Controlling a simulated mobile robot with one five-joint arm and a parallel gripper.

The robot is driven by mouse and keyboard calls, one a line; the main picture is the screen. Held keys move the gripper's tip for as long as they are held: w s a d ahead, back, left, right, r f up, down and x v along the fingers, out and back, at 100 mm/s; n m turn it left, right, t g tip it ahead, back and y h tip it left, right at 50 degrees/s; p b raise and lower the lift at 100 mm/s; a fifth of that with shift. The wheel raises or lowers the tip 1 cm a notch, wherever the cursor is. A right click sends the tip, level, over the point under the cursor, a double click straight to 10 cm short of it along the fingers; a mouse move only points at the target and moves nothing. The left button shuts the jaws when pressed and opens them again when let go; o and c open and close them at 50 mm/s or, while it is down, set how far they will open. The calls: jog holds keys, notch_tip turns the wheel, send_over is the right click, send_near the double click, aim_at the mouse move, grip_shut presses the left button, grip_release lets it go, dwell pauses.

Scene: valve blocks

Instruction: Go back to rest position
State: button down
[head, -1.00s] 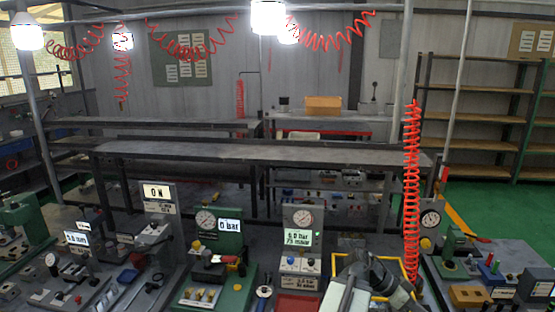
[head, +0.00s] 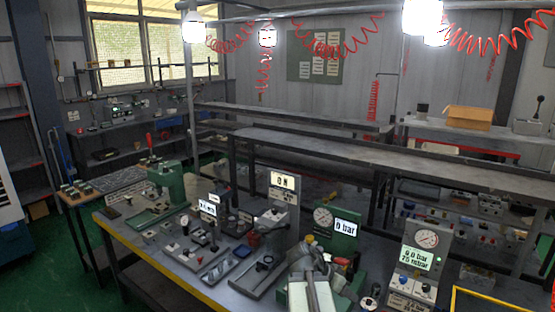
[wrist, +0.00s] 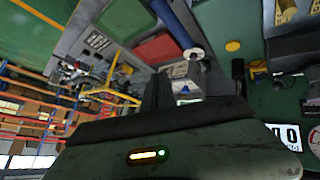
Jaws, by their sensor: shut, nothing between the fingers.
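My gripper shows in the wrist view as dark fingers (wrist: 158,92) pressed together, with nothing between them. In the head view my grey arm reaches up from the bottom edge, and its end (head: 308,262) is in front of the green gauge block. That block (head: 337,228) has a round dial and a display reading 0 bar. The fingertips are too small to make out in the head view.
A grey gauge block (head: 416,258) stands right of my arm. The ON block (head: 283,205) and a green press (head: 170,185) stand left on the workbench. A yellow frame (head: 490,305) lies at the lower right. Green floor (head: 60,255) is free at left.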

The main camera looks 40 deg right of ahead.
jog(key=w+a+f+n+t, duration=0.2)
jog(key=w+a+n, duration=0.2)
jog(key=w+a, duration=0.75)
jog(key=w+a+f+n+t+y, duration=0.1)
jog(key=a+n, duration=0.6)
jog(key=a, duration=0.8)
jog(key=w+a+f+n+t+y, duration=0.1)
jog(key=w+a+f+n+y, duration=0.2)
jog(key=a, duration=1.3)
jog(key=w+n+y, duration=0.1)
jog(key=n+y, duration=0.2)
jog(key=n, duration=0.1)
jog(key=shift+a+f+y, duration=0.2)
jog(key=shift+a+y, duration=0.1)
